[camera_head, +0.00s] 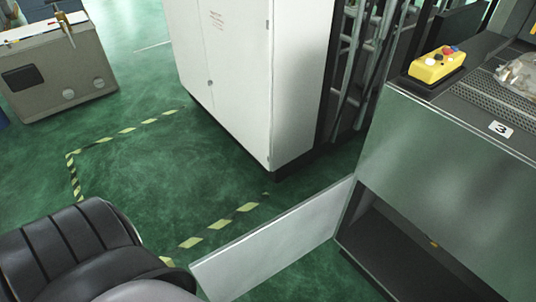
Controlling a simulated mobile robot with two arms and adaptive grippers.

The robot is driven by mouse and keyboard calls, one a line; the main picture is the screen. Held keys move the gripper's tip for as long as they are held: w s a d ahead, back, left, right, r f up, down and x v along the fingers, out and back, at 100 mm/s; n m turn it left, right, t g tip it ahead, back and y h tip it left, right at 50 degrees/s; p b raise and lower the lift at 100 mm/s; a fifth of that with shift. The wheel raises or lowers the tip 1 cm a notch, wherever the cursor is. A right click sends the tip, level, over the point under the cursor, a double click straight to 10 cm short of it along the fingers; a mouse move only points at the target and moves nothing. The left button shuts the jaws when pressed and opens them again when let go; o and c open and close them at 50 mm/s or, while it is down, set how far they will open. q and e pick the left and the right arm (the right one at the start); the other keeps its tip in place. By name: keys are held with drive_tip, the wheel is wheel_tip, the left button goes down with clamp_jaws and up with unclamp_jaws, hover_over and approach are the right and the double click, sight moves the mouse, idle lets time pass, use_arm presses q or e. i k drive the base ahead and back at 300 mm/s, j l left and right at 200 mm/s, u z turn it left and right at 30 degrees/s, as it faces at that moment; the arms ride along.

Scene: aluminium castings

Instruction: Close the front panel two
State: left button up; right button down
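A pale grey flat front panel (285,240) stands open at the lower middle. It joins the left edge of a metal machine cabinet (435,150) at the right and swings out to the left over the green floor. The cabinet's dark lower compartment (395,245) is exposed beside the panel. A small yellow spot shows inside it. The cabinet top carries a label with the number 3 (500,128); I see no number on the panel. Neither of my grippers is in view.
A yellow control box (437,65) with buttons sits on the cabinet top, near a metal casting (519,72). A tall white cabinet (235,70) stands behind. Yellow-black floor tape (205,238) marks open green floor at left. A grey-beige unit (55,70) stands upper left.

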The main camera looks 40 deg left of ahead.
sight(236, 268)
drive_tip(key=k+j+z, duration=0.25)
drive_tip(key=k, duration=0.2)
drive_tip(key=k+j+z, duration=0.25)
drive_tip(key=k, duration=0.2)
drive_tip(key=k+j+z, duration=0.15)
drive_tip(key=j, duration=0.3)
drive_tip(key=j+z, duration=0.15)
drive_tip(key=j, duration=0.3)
drive_tip(key=k+j+z, duration=0.15)
drive_tip(key=j, duration=0.25)
drive_tip(key=k+j+z, duration=0.15)
drive_tip(key=j, duration=0.25)
drive_tip(key=i+j+z, duration=0.2)
drive_tip(key=j, duration=0.65)
drive_tip(key=j+z, duration=0.15)
drive_tip(key=j, duration=0.7)
